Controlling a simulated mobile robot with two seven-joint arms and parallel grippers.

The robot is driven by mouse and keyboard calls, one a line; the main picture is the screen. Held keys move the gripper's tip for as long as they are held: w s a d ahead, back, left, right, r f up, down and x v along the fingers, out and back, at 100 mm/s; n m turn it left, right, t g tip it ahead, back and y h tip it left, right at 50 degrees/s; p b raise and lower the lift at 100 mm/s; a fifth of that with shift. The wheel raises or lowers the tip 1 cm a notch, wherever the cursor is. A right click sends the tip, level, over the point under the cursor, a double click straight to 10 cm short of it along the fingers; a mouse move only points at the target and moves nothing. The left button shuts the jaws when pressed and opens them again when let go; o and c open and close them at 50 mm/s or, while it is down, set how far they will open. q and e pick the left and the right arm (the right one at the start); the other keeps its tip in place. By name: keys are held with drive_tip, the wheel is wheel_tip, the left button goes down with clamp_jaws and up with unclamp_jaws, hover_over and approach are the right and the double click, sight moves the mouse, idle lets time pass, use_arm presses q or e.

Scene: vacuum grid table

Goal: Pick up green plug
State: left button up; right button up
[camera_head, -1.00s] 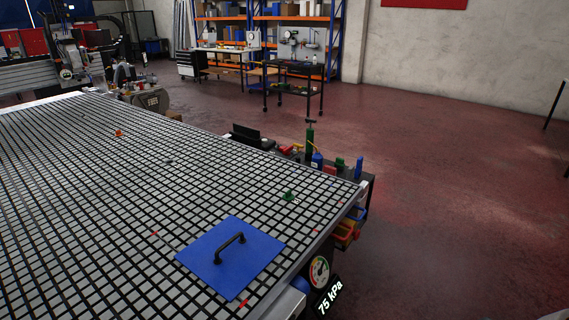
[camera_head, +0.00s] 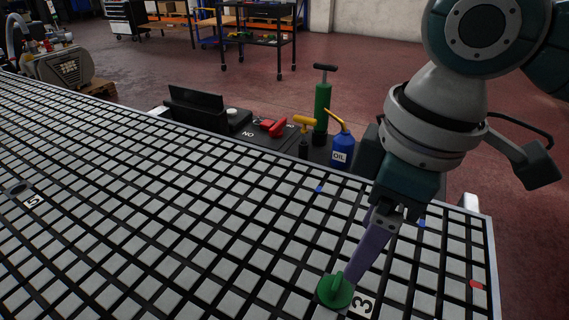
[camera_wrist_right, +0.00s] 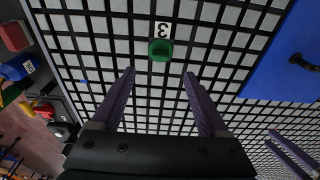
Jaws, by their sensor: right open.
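The green plug (camera_head: 335,291) sits on the grid table at the bottom of the head view, beside a white label reading 3. It also shows in the right wrist view (camera_wrist_right: 160,49), round with a raised grip. My right gripper (camera_head: 350,270) reaches down to the plug from the upper right, its purple finger overlapping it in the head view. In the right wrist view (camera_wrist_right: 159,73) its two fingers are spread and empty, with the plug beyond the tips, between their lines. Slim purple fingers at the lower right there look like my left gripper (camera_wrist_right: 288,148); their opening is unclear.
The grid table (camera_head: 150,215) is mostly clear around the plug. A blue plate (camera_wrist_right: 275,70) lies to the right in the wrist view. Beyond the table's far edge stand a blue oil can (camera_head: 342,150), a green pump (camera_head: 321,108) and a red tool (camera_head: 277,128).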

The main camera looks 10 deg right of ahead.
drive_tip(key=w+f, duration=0.1)
hover_over(339, 281)
drive_tip(key=d, duration=0.1)
drive_tip(key=f, duration=0.4)
drive_tip(key=shift+s+d+f+b, duration=0.1)
drive_tip(key=shift+s+b, duration=0.15)
drive_tip(key=shift+b, duration=0.15)
use_arm(q)
wheel_tip(339, 281, down, 3)
drive_tip(key=shift+s+r+b, duration=0.15)
drive_tip(key=shift+b, duration=0.35)
use_arm(e)
drive_tip(key=f, duration=0.2)
drive_tip(key=a+f, duration=0.1)
drive_tip(key=f, duration=0.1)
drive_tip(key=shift+w+f, duration=0.15)
drive_tip(key=shift+f, duration=0.15)
drive_tip(key=shift+a+f, duration=0.1)
drive_tip(key=shift+f, duration=0.15)
drive_tip(key=shift+w, duration=0.1)
drive_tip(key=shift+c, duration=0.2)
clamp_jaws()
